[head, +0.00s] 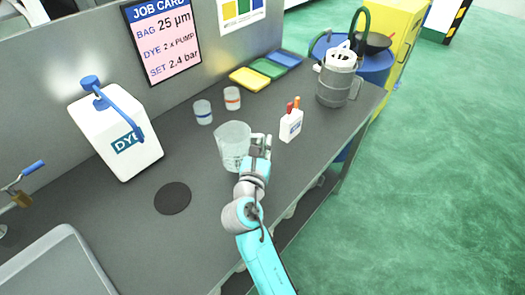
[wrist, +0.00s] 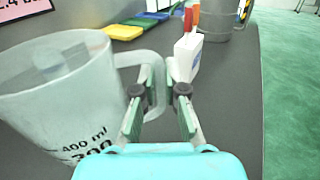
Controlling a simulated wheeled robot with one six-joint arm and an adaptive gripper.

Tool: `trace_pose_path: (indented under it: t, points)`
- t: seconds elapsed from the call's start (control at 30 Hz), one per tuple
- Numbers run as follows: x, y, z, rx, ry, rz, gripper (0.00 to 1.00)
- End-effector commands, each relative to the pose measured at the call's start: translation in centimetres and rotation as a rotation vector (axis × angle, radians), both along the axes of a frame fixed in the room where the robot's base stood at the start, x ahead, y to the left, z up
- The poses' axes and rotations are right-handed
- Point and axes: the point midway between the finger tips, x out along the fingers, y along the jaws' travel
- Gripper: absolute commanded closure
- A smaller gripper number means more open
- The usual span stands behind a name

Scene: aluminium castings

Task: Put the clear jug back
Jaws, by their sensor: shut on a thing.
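The clear jug (head: 231,146) is a translucent measuring jug on or just above the grey bench, near its middle. It fills the left of the wrist view (wrist: 62,95), tilted in that picture, with dark volume marks on its side. My gripper (head: 258,147) is at the jug's right side, and in the wrist view (wrist: 158,92) its fingers are shut on the jug's handle. Whether the jug's base touches the bench cannot be told. A round black mat (head: 173,198) lies empty on the bench to the left of the jug.
A white DYE container (head: 117,138) with a blue pump stands at left. Two small cups (head: 203,112) are behind the jug. A white box (head: 291,126) with red and orange sticks stands right of my gripper. A metal pitcher (head: 335,88) stands at the far end. A grey tray (head: 55,268) is front left.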

Motion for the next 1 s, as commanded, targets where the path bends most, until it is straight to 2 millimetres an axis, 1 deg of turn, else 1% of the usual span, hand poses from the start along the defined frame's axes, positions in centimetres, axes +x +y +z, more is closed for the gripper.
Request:
trace_pose_path:
  t: [0.1,0.23,0.3,0.67,0.7,0.77,0.8,1.0]
  points:
    - [0.0,0.0,-1.7,-0.004,0.003,0.001,1.00]
    - [0.0,0.0,-3.0,-0.002,0.001,0.001,1.00]
    - [0.0,0.0,-3.4,-0.001,0.001,0.001,1.00]
    - [0.0,0.0,-3.7,-0.001,0.001,0.002,1.00]
    - [0.0,0.0,-3.7,-0.001,0.001,0.002,0.82]
    - [0.0,0.0,-3.7,-0.001,0.001,0.001,0.67]
    - [0.0,0.0,-3.6,-0.001,0.001,0.001,0.65]
    - [0.0,0.0,-3.6,-0.001,0.000,0.001,0.65]
